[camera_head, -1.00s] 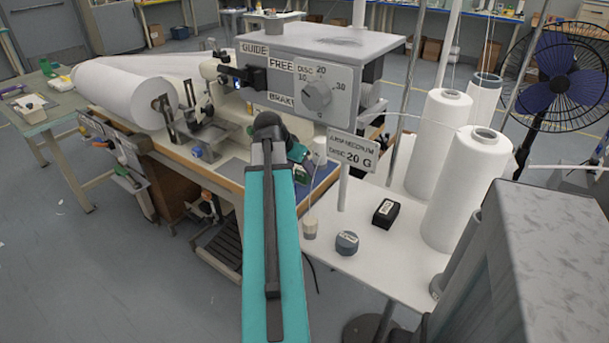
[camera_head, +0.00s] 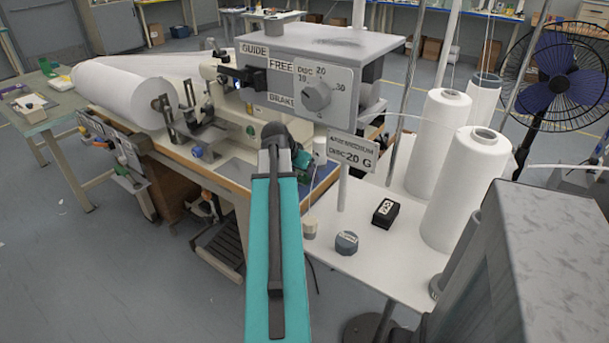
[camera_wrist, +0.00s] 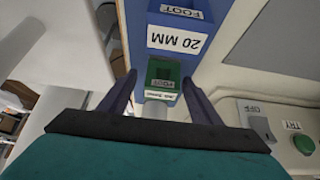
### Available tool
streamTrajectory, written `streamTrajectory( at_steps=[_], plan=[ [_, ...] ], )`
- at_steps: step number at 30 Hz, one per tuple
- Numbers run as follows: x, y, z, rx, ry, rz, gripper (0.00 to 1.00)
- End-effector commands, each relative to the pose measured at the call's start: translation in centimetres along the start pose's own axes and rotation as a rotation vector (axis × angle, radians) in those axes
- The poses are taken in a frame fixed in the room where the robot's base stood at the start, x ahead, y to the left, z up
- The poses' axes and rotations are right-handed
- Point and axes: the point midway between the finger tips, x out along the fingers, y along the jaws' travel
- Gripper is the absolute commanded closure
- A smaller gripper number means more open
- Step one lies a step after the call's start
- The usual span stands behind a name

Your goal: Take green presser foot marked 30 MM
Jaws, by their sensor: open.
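My gripper (camera_wrist: 159,77) is open in the wrist view, with one dark finger on each side of a green presser foot (camera_wrist: 162,72). The green foot has a FOOT label and a second small white label at its near end, too blurred to read. I cannot tell whether the fingers touch it. In the head view my teal arm hides most of the area around the gripper, and the fingertips cannot be made out.
A control box (camera_head: 312,75) with a dial stands behind my arm. A sign (camera_head: 352,154) reading 20 G is to the right. A white table (camera_head: 375,262) holds a black block (camera_head: 386,212), a grey disc (camera_head: 346,242) and thread cones (camera_head: 468,190). A green button (camera_wrist: 304,145) is right of my gripper.

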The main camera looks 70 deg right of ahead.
Motion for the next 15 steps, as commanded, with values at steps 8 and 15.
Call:
streamTrajectory(
  at_steps=[8,15],
  plan=[
    [-0.02,-0.01,0.01,0.000,0.000,0.000,0.74],
    [-0.03,-0.02,0.00,0.000,0.000,0.000,0.88]
  ],
)
